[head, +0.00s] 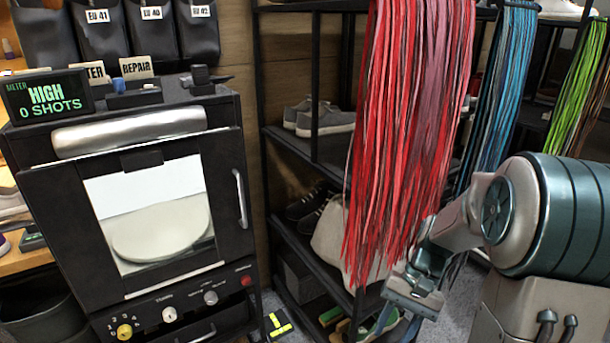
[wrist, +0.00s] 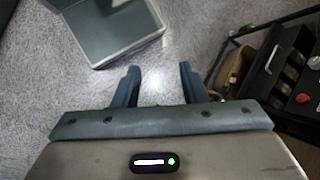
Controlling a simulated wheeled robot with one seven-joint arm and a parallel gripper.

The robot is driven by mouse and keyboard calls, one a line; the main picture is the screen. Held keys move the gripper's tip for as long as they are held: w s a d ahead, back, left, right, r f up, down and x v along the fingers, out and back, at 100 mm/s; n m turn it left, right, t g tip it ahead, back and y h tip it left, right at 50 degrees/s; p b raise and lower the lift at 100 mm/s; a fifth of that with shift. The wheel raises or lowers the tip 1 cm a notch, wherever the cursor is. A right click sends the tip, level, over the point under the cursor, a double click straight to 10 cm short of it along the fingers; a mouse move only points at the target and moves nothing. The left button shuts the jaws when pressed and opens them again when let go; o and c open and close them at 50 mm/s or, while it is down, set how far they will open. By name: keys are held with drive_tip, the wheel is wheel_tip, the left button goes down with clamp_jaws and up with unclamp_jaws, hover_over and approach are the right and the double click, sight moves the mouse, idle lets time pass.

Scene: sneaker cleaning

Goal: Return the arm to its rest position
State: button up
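My arm (head: 500,215) reaches in from the right side of the head view and bends downward. In the wrist view my gripper (wrist: 158,78) points down at the grey speckled floor (wrist: 200,30). Its two dark fingers are spread apart with bare floor between them, and it holds nothing.
A black cabinet machine (head: 235,150) with a window and knobs stands at left. A black shelf rack (head: 300,150) holds grey shoes (head: 325,120). Blue laces (head: 500,85) and green laces (head: 580,85) hang near my arm. Floor below the gripper is clear.

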drive_tip(key=s+a+r+n+t+h+p, duration=0.1)
drive_tip(key=s+r+n+t+h+p, duration=0.1)
drive_tip(key=r, duration=0.7)
drive_tip(key=s+a+r+n+t+h+p, duration=0.2)
drive_tip(key=s+r+t+p, duration=0.3)
drive_tip(key=r, duration=0.4)
drive_tip(key=shift+s+r+h+p, duration=0.25)
drive_tip(key=shift+s+h+p, duration=0.05)
drive_tip(key=shift+s+p, duration=0.35)
